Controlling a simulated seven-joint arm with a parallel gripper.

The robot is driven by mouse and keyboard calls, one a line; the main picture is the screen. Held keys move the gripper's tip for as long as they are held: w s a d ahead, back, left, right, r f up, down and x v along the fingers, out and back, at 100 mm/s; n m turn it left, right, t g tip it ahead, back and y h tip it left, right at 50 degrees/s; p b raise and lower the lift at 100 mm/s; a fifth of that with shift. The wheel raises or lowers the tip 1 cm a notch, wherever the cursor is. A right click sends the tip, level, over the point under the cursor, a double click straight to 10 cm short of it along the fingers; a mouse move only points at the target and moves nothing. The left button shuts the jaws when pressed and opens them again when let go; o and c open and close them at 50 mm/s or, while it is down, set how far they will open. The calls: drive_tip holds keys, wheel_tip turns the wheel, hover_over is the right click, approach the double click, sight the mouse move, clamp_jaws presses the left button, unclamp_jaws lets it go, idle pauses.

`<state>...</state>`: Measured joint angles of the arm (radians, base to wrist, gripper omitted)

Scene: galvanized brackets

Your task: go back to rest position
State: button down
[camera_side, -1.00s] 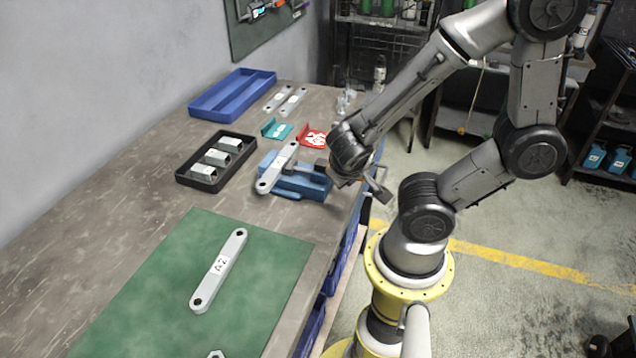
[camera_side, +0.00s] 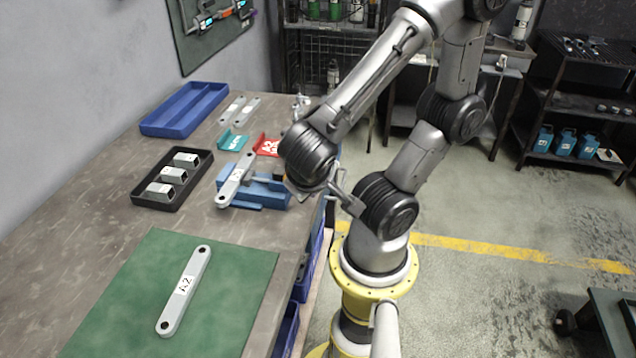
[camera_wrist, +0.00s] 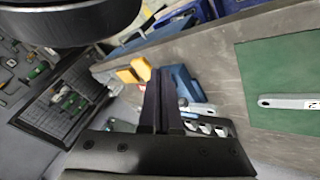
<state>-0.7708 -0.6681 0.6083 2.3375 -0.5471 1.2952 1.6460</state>
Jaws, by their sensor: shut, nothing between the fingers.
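My gripper shows in the wrist view as two dark fingers (camera_wrist: 160,76) pressed together, with nothing between them. In the side view the gripper is mostly hidden behind my rounded wrist joint, by the table's right edge. A grey bar bracket (camera_side: 236,181) lies across the blue vise (camera_side: 262,192), just left of my wrist. It is apart from my fingers as far as I can see. Another grey bracket labelled A2 (camera_side: 184,289) lies flat on the green mat (camera_side: 225,275); part of it also shows in the wrist view (camera_wrist: 285,101).
A black tray (camera_side: 142,195) holds three metal pieces. Behind are a teal bracket (camera_side: 232,140), a red bracket (camera_side: 266,146), two grey bars (camera_side: 240,109) and a blue tray (camera_side: 186,110). Open floor (camera_side: 480,270) lies right of the bench.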

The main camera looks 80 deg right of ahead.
drive_tip(key=w+a+r+n+t+y, duration=0.3)
drive_tip(key=r+n+t+y, duration=0.1)
drive_tip(key=r+n+y, duration=0.2)
wheel_tip(320, 180, up, 2)
drive_tip(key=shift+w+r+n+y, duration=0.25)
drive_tip(key=shift+w+n+y, duration=0.15)
drive_tip(key=shift+y, duration=0.2)
idle(0.6)
idle(0.8)
